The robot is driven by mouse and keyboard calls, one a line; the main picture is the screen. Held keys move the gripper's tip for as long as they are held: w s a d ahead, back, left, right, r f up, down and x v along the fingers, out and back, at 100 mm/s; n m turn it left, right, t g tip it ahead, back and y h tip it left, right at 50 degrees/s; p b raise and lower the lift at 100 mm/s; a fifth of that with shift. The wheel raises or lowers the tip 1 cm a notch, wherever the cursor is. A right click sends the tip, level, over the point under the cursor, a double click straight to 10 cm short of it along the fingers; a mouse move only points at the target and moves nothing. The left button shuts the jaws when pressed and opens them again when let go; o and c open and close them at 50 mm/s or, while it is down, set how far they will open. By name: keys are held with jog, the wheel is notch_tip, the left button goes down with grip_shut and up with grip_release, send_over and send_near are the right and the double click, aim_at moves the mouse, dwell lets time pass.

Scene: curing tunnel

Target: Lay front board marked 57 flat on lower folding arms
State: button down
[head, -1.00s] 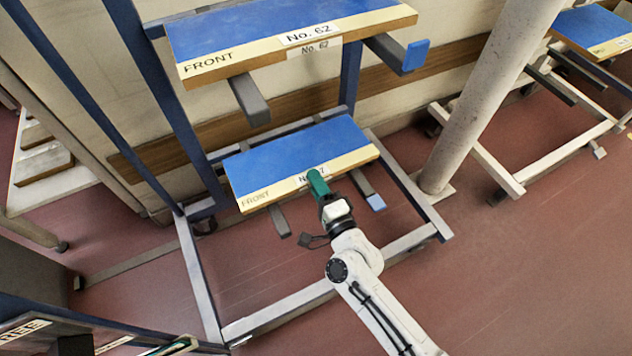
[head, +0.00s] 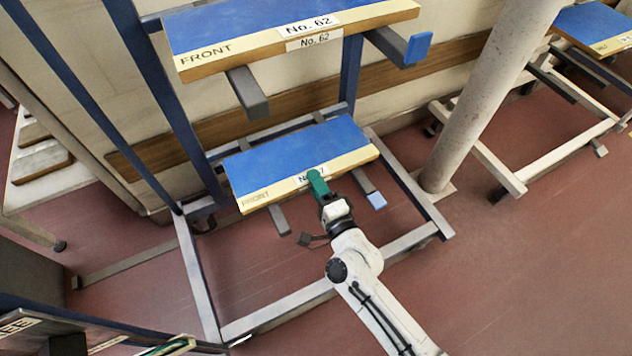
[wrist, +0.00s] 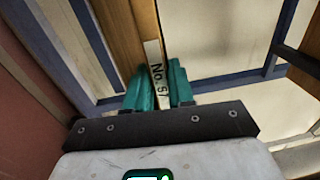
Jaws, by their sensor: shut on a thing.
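The front board marked 57 (head: 300,157) has a blue top and a cream front edge and looks about level over the lower folding arms. The left lower arm (head: 279,220) and the blue-tipped right lower arm (head: 368,187) poke out below its front edge. I cannot tell whether the board touches them. My gripper (head: 316,180) has green fingers and is shut on the middle of the front edge, covering part of the label. In the wrist view, the board's label "No. 57" (wrist: 157,62) shows between the fingers (wrist: 158,90).
Board No. 62 (head: 290,28) lies on the upper arms (head: 247,92) of the same blue rack (head: 165,95). A round pillar (head: 490,95) stands close on the right. Another rack (head: 480,150) is beyond it. A dark-blue frame (head: 110,325) is at lower left. The floor at right is clear.

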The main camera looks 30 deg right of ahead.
jog(key=shift+f, duration=0.1)
jog(key=c, duration=0.9)
grip_release()
jog(key=shift+f, duration=0.15)
jog(key=s, duration=0.7)
jog(key=s+p, duration=0.1)
jog(key=s, duration=0.2)
jog(key=shift+s+f, duration=0.35)
